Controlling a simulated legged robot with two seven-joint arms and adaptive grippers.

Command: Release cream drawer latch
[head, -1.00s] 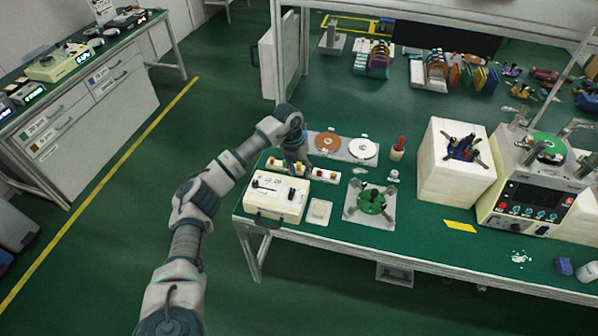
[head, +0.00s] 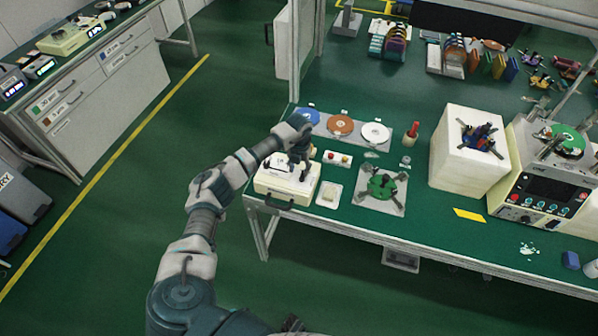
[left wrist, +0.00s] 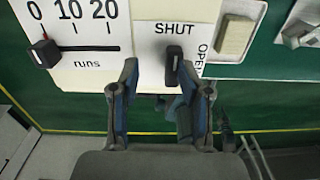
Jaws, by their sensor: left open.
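The cream drawer unit (head: 272,184) stands at the near left corner of the green bench, with a dark handle (head: 276,202) on its front. In the left wrist view its cream top (left wrist: 85,75) carries a black latch knob (left wrist: 174,62) below the word SHUT, with OPEN printed to the right. My left gripper (head: 298,166) is over the right part of the unit's top. In the left wrist view the left gripper (left wrist: 158,70) is open, with the knob between its fingertips, nearer the right finger. Contact cannot be told. My right gripper is not in view.
A runs slider with a red and black knob (left wrist: 43,50) sits left of the latch. A small cream block in a tray (head: 328,195) and a green fixture (head: 382,186) stand to the right. Coloured discs (head: 341,125) lie behind. Floor in front is clear.

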